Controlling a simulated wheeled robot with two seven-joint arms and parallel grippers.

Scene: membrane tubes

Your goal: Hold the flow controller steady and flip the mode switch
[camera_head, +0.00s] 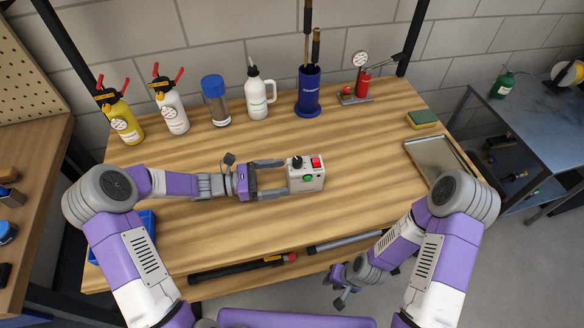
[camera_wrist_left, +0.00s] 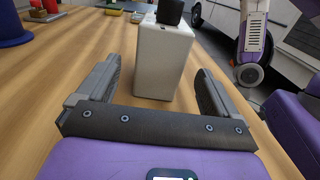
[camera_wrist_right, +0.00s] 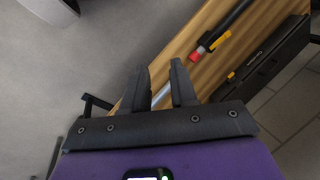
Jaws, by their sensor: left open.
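The flow controller (camera_head: 306,183) is a small pale box on the wooden table, with a black knob or lever (camera_head: 297,161), a red part (camera_head: 316,162) and a green button (camera_head: 308,178). I cannot tell for sure which is the mode switch. My left gripper (camera_head: 285,178) is open at the box's left side, its fingers pointing toward it. In the left wrist view the box (camera_wrist_left: 163,65) stands between and just beyond the fingertips, with visible gaps beside it. My right gripper (camera_head: 342,287) is partly open and empty, off the table's front edge; its fingers (camera_wrist_right: 160,72) show apart.
Bottles, a blue holder (camera_head: 309,92) and a gauge stand (camera_head: 355,97) line the table's back. A metal tray (camera_head: 462,180) and sponge (camera_head: 422,117) are at right. A blue bin (camera_head: 150,224) is at front left. Table around the controller is clear.

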